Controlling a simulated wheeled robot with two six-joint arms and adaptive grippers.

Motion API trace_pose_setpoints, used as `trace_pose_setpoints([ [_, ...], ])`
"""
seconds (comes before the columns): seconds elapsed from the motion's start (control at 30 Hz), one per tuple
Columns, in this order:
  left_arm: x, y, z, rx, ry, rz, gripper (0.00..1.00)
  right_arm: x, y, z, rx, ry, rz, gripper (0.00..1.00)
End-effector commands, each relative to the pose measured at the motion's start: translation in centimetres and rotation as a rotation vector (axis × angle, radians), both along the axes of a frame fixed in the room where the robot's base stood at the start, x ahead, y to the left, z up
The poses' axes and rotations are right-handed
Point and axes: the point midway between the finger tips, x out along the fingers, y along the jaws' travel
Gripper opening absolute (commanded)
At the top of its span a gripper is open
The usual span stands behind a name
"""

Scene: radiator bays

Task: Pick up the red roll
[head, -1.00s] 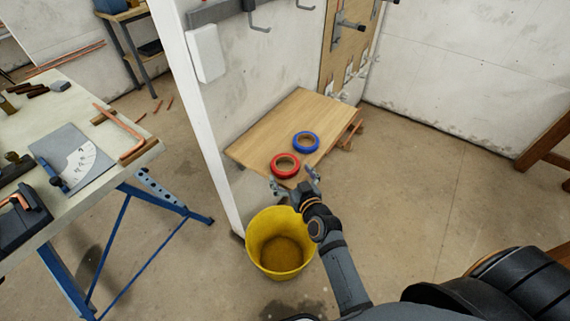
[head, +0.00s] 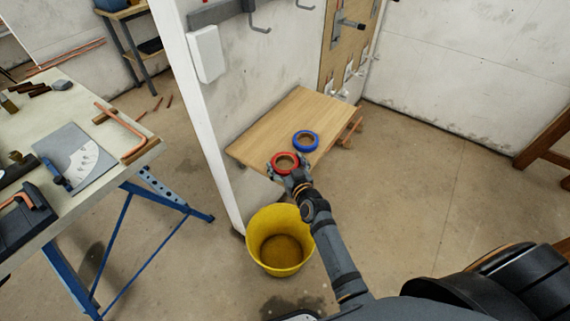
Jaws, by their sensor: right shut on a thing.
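The red roll (head: 285,154) is a ring of red tape near the front edge of the low wooden board (head: 271,124). My right gripper (head: 287,165) is at the roll, with a finger on either side of it, shut on it. Whether the roll is lifted off the board cannot be told. The near side of the roll is partly hidden by the gripper. My left gripper is not in view.
A blue roll (head: 305,141) lies on the board just behind and to the right of the red roll. A workbench (head: 88,118) with tools stands at the left.

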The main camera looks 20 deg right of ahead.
Motion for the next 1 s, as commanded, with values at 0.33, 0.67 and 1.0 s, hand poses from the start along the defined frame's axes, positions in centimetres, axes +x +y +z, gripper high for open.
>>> trace_pose_setpoints([
  [0.33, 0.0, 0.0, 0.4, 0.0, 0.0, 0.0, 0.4, 0.0, 0.0, 0.9, 0.0, -0.001, 0.0, 0.56],
  [0.67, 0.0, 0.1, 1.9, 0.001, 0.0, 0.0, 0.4, -2.5, -2.8, 7.7, -0.009, -0.002, 0.002, 0.56],
  [1.0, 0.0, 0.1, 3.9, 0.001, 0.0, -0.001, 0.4, -7.8, -8.8, 12.4, -0.017, 0.003, 0.006, 0.56],
])
